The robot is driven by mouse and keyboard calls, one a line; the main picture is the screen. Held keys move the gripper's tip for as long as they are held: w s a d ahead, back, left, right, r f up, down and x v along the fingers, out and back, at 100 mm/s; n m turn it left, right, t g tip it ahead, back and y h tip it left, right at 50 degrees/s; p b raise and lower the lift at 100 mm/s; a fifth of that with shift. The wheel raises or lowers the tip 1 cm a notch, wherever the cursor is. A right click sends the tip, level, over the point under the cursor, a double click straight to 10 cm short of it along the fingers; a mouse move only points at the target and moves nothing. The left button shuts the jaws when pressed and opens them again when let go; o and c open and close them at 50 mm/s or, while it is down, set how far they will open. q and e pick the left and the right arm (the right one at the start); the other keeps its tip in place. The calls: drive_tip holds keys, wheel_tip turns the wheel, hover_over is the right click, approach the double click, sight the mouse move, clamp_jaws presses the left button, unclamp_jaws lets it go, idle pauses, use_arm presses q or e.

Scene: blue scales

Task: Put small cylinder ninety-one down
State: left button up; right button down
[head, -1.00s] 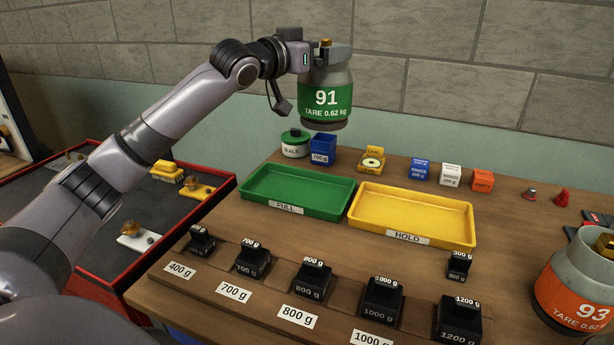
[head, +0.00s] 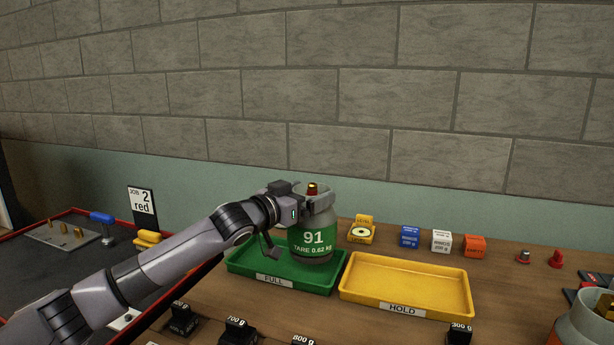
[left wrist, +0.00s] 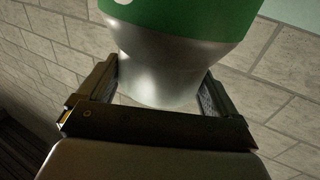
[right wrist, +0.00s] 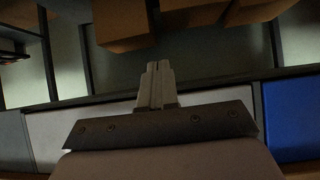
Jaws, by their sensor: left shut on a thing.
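Small cylinder 91 (head: 314,240), grey with a green band and a brass valve on top, is upright at the green FULL tray (head: 246,262). Its base is over the tray's right part; I cannot tell whether it touches the tray floor. My left gripper (head: 305,197) is shut on its grey upper part. The left wrist view shows the cylinder's grey neck (left wrist: 165,70) between the two fingers. My right gripper (right wrist: 157,84) is shut and empty, with its fingers together, away from the cylinder.
The yellow HOLD tray (head: 405,283) beside it is empty. Small blue, white and orange boxes (head: 441,241) stand behind. Black weights (head: 239,332) line the front. Another grey cylinder (head: 590,325) is at the lower right. Brown boxes (right wrist: 125,25) show in the right wrist view.

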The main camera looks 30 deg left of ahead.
use_arm(q)
wheel_tip(320, 180, down, 4)
drive_tip(key=shift+f, duration=0.1)
idle(0.4)
drive_tip(key=o, duration=1.7)
drive_tip(key=shift+f, duration=0.35)
drive_tip(key=shift+s, duration=0.1)
drive_tip(key=shift+b, duration=0.3)
drive_tip(key=shift+s+a+b, duration=0.3)
drive_tip(key=shift+s+b, duration=0.15)
drive_tip(key=shift+s, duration=1.5)
drive_tip(key=shift+s+a+b, duration=0.3)
drive_tip(key=shift+s+b, duration=0.15)
drive_tip(key=shift+s, duration=1.55)
drive_tip(key=shift+s+a+b, duration=0.3)
drive_tip(key=shift+s+b, duration=0.15)
drive_tip(key=shift+s, duration=1.5)
